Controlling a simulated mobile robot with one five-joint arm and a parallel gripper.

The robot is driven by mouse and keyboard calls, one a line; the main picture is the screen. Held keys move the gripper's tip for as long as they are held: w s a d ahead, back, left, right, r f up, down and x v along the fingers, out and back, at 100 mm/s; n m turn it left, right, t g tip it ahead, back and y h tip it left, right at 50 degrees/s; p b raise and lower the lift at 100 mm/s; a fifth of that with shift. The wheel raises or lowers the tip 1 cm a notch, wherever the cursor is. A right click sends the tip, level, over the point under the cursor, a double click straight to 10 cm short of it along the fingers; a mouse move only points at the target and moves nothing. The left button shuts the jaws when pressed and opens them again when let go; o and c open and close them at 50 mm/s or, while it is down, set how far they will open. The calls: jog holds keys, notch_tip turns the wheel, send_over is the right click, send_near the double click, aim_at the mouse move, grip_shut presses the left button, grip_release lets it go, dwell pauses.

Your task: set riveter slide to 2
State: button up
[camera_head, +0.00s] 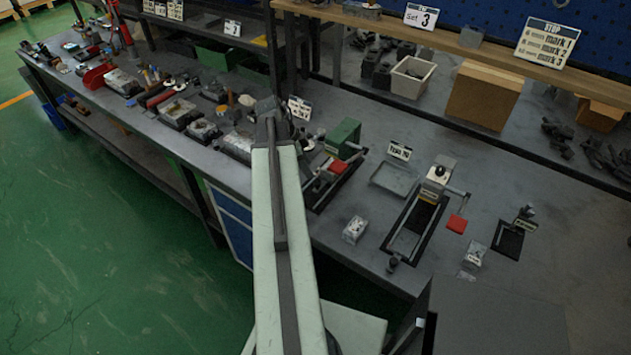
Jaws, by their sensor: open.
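Several bench devices stand on the dark workbench, and no readable label tells which is the riveter. One device (435,184) has a pale head, a long dark frame and a lever with a red grip (457,224). A green device (343,137) with a red part (338,167) stands to its left. A small dark device (522,220) stands to its right. Any slide or its setting is too small to read. My pale arm rises from the bottom centre and covers part of the bench edge. I cannot make out my gripper; it seems hidden beyond the arm's far end.
A sign (423,16) reads "Set 3", and another sign (547,43) lists marks. A shallow grey tray (396,180) and small blocks (355,230) lie on the bench. A white bin (411,77) and cardboard box (485,95) stand behind. Green floor is open at left.

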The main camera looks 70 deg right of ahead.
aim_at(317, 182)
jog(key=b+x, duration=0.6)
jog(key=x, duration=0.1)
jog(key=shift+w+b, duration=0.1)
jog(key=shift+b, duration=0.2)
jog(key=shift+s+d+f+b, duration=0.1)
jog(key=shift+s+f+b, duration=0.1)
jog(key=shift+f+b, duration=0.25)
jog(key=shift+r, duration=0.1)
grip_shut()
dwell(0.6)
